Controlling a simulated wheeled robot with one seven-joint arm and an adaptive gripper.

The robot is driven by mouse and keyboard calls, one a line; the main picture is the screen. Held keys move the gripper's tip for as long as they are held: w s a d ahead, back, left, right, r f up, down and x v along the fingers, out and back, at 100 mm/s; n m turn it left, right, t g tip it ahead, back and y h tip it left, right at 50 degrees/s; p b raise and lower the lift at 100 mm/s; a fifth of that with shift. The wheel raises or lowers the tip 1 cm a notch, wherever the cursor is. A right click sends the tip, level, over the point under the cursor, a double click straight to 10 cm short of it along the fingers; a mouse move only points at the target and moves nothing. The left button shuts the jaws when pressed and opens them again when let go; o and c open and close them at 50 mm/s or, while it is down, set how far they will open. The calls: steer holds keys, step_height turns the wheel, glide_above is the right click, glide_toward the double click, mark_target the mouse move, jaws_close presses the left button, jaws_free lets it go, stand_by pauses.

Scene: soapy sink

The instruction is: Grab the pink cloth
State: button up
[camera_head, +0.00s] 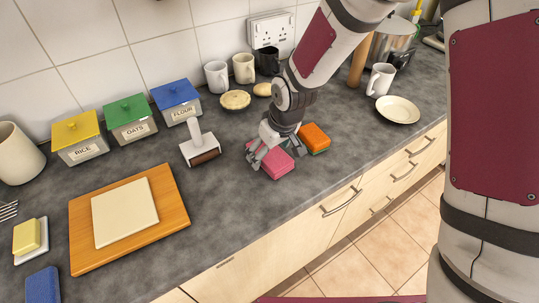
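The pink cloth (278,164) looks like a small thick block, lying on the dark grey counter near the middle of the head view. My gripper (274,155) points down directly over it. Its fingers look spread, one at the cloth's left side and one towards its right. The gripper hides the back part of the cloth. I cannot tell whether the fingers touch it.
An orange sponge (314,136) with a green underside lies close to the right of the gripper. A white-handled tool (199,144) stands to the left, and a wooden board (173,217) lies further left. The counter in front of the cloth is clear up to its edge.

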steer(key=shift+c, duration=0.3)
steer(key=c, duration=1.2)
steer(key=shift+r, duration=0.1)
